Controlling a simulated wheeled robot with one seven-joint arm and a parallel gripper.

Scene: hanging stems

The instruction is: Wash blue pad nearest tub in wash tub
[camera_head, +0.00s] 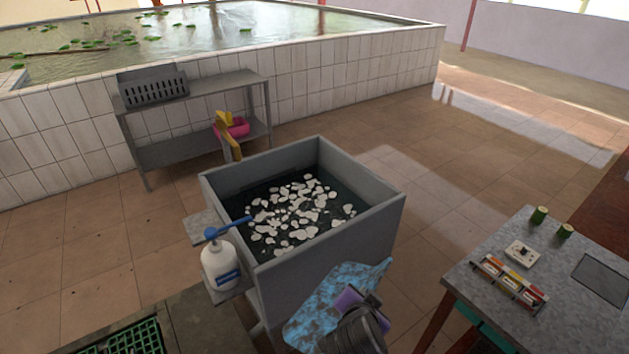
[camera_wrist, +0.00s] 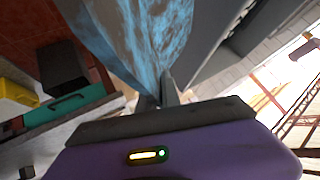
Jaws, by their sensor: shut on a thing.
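The wash tub (camera_head: 345,248) is a square grey basin in the middle of the head view, holding dark water with patches of white foam. A blue mottled pad (camera_head: 325,303) is in front of the tub's near right side, outside the rim and tilted. My gripper (camera_head: 352,296) is shut on the pad at its right part. The wrist view shows the blue pad (camera_wrist: 150,35) spreading away from my gripper fingers (camera_wrist: 160,98), with the pad's edge between them. The fingers partly hide the gripped edge. No other blue pad is clear in view.
A white pump bottle (camera_head: 221,266) with a blue top stands at the tub's left side. A grey-topped table (camera_head: 470,288) with small items is at right. A metal shelf (camera_head: 195,150) stands against the tiled pool wall (camera_head: 330,75). Floor right of the tub is clear.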

